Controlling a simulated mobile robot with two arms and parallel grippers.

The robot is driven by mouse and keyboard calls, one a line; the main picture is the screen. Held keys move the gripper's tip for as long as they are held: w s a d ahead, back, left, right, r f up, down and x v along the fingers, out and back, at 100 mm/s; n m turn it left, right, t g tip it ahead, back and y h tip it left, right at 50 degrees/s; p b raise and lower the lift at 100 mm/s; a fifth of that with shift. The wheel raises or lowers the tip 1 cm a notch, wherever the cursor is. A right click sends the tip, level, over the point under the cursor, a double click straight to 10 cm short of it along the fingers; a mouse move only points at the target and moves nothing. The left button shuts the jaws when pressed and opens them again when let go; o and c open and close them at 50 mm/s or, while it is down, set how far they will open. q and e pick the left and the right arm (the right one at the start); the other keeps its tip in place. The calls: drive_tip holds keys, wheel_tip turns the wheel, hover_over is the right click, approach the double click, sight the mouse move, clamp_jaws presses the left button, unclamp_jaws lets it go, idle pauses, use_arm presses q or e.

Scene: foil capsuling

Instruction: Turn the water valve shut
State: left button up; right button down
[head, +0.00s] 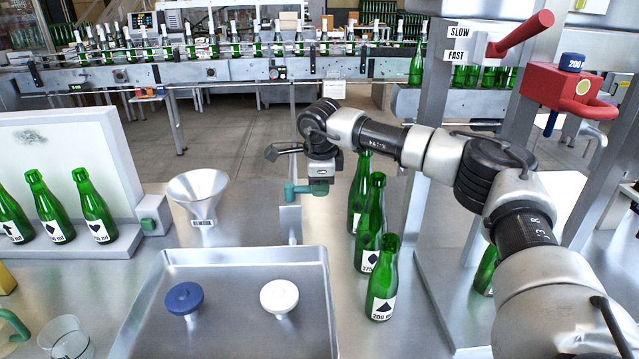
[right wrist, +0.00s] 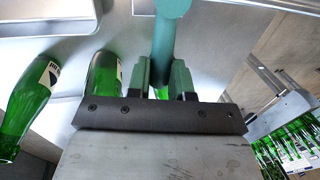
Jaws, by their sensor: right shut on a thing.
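The water valve shows as a teal handle (head: 292,190) on top of a slim grey post (head: 290,222), in the middle of the head view. My right gripper (head: 318,187) is at the handle, reaching it from the right side of the picture. In the right wrist view the teal handle (right wrist: 167,40) runs down between the two dark green fingers of my right gripper (right wrist: 167,80), which is shut on it. The handle's gripped end is partly hidden by the fingers. My left gripper is not in view.
Several green bottles (head: 381,285) stand just right of the valve, close under my right arm. A metal funnel (head: 198,190) stands to the left. A tray (head: 318,262) with a blue and a white knob-like piece lies in front. A red lever device (head: 565,92) is at upper right.

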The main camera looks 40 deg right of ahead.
drive_tip(key=c, duration=1)
unclamp_jaws()
wheel_tip(320, 180, up, 11)
drive_tip(key=s+a+b, duration=0.1)
drive_tip(key=shift+s+f, duration=0.2)
drive_tip(key=shift+s, duration=0.15)
